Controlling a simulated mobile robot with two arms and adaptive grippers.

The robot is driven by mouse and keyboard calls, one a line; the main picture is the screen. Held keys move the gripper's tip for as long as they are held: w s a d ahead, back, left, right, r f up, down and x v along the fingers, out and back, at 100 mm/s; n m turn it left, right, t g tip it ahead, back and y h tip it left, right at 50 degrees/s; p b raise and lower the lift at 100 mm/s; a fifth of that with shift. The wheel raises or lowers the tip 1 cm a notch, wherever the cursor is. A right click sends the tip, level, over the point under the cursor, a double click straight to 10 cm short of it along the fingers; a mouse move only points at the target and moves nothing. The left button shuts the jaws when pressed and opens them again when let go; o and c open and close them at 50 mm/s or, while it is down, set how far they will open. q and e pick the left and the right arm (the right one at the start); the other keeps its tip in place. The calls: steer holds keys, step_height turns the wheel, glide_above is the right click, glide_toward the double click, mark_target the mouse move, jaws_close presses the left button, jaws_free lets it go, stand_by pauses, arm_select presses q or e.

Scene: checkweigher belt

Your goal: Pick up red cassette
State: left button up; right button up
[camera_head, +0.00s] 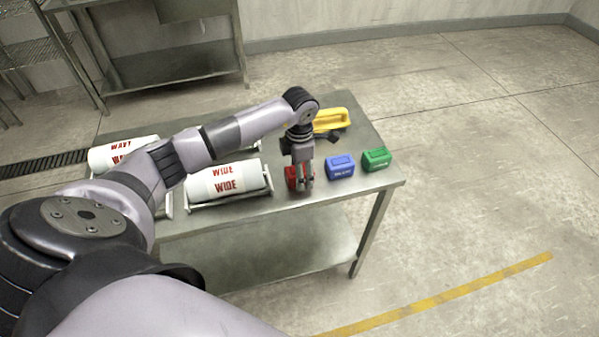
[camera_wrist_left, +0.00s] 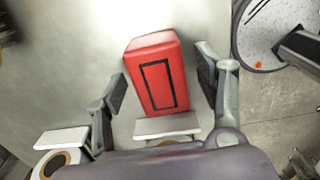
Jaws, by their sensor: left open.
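The red cassette (camera_head: 291,178) stands on the steel table (camera_head: 350,135), at the left end of a short row of cassettes. In the left wrist view the red cassette (camera_wrist_left: 157,72) shows as a red block with a black rectangle outline on its face. My left gripper (camera_head: 303,186) is over it and hides part of it in the head view. In the left wrist view the left gripper (camera_wrist_left: 163,88) is open, with one finger on each side of the cassette and small gaps visible. My right gripper is not in view.
A blue cassette (camera_head: 341,168) and a green cassette (camera_head: 376,160) stand to the right of the red one. A yellow-handled tool (camera_head: 331,120) lies behind. The table's front edge is close.

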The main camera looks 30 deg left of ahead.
arm_select(q)
steer(key=shift+c, duration=0.3)
steer(key=c, duration=1.2)
